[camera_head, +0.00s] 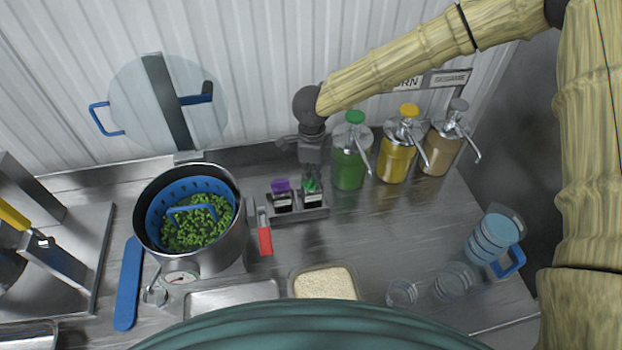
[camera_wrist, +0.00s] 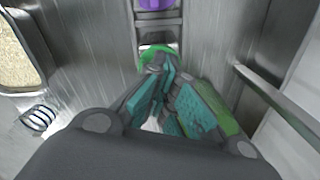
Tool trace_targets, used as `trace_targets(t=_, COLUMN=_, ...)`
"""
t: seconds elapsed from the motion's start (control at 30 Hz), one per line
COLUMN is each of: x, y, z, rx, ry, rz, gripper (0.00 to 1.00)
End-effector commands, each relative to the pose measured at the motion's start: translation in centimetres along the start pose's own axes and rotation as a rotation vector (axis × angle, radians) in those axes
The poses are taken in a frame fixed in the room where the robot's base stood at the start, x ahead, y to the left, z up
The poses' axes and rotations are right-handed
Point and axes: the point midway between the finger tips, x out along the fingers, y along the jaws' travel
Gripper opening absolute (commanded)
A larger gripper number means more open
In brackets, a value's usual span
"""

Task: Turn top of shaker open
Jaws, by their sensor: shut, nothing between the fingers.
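A shaker with a green top (camera_head: 312,186) stands in a small metal rack (camera_head: 300,215) at the middle of the counter. A second shaker with a purple top (camera_head: 281,186) stands to its left, and its purple top also shows in the wrist view (camera_wrist: 155,5). My gripper (camera_head: 311,176) is right over the green top, pointing down. In the wrist view my gripper (camera_wrist: 168,85) has its teal-padded fingers close together, with part of the green top (camera_wrist: 152,55) showing just beyond them. Whether the fingertips touch the top is hidden.
Green (camera_head: 349,155), yellow (camera_head: 397,150) and tan (camera_head: 441,145) pump bottles stand close to the right of my gripper. A pot (camera_head: 205,255) with a blue basket of green pieces stands left. A rice container (camera_head: 324,268) and clear cups (camera_head: 402,292) are in front.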

Motion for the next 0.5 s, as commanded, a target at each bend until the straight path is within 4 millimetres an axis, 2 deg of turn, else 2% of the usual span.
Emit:
trace_targets(t=0.33, x=0.1, y=0.02, z=-0.07, rx=-0.023, ry=0.001, rz=0.001, gripper=0.0)
trace_targets(t=0.5, x=0.14, y=0.05, z=-0.06, rx=-0.15, ry=0.0, rz=0.002, gripper=0.0)
